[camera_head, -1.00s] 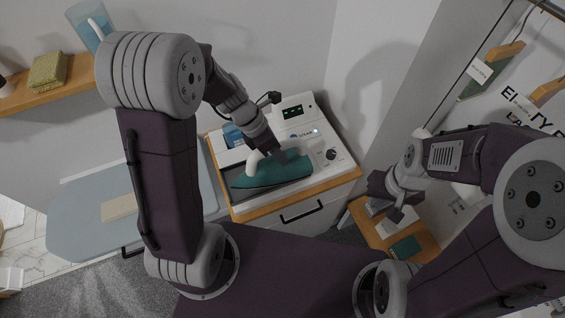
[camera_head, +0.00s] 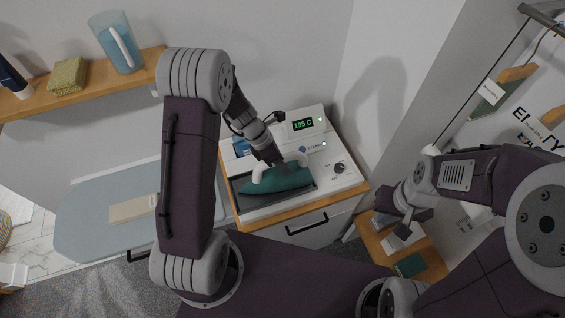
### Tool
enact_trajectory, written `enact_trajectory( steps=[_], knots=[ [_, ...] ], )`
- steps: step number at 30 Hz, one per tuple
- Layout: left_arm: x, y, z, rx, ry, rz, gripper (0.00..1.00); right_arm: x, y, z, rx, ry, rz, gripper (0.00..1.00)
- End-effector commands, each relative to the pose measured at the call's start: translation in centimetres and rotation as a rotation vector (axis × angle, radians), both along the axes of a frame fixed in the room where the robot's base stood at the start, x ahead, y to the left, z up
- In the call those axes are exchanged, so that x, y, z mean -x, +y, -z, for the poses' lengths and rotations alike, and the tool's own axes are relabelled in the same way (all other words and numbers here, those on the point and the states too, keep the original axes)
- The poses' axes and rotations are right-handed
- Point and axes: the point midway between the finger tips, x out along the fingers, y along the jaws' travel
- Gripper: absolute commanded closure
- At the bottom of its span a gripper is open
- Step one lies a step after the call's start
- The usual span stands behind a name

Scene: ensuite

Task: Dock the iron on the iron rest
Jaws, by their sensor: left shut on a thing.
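The iron (camera_head: 274,181) has a teal body and a white handle. It sits over the iron rest (camera_head: 240,204), a dark recessed tray in the top of the white steam station (camera_head: 340,172). The iron looks level and its nose points left; I cannot tell whether its sole touches the tray. My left gripper (camera_head: 281,165) comes down from above and is shut on the iron's handle, partly hiding it. My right gripper (camera_head: 392,211) hangs above the small wooden shelf at the right, away from the iron; its fingers are too unclear to read.
The station's display (camera_head: 302,125) reads about 195 C, with a knob (camera_head: 339,167) at its right. A blue-grey ironing board (camera_head: 90,215) lies to the left. A wall shelf (camera_head: 95,88) holds a blue jug (camera_head: 116,45) and a folded green cloth (camera_head: 67,76). A wooden shelf (camera_head: 432,262) stands lower right.

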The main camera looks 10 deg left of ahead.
Motion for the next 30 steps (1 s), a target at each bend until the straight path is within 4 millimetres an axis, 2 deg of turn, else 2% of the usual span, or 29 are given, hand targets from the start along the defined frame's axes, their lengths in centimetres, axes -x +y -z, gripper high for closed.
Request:
enact_trajectory(
  steps=[4,5,7,15,19,30],
  knots=[
    [0.0,0.0,0.3,0.002,-0.001,0.0,1.0,0.0,0.0,0.3,0.0,0.0,0.0,1.0],
    [0.0,0.0,0.4,0.0,0.0,-0.001,0.74,0.0,0.0,0.3,0.0,0.0,0.0,1.0],
    [0.0,0.0,0.3,0.0,0.0,0.0,0.55,0.0,0.0,0.2,0.0,0.0,0.0,1.0],
    [0.0,0.0,0.3,0.0,0.0,0.0,0.55,0.0,0.0,0.2,0.0,0.0,0.0,1.0],
    [0.0,0.3,-0.7,-0.001,-0.003,0.0,0.55,0.0,0.0,-0.1,0.0,0.0,0.0,1.0],
    [0.4,4.1,-8.7,-0.001,-0.005,-0.001,0.55,0.0,0.0,-0.1,0.0,0.0,0.0,1.0]
  ],
)
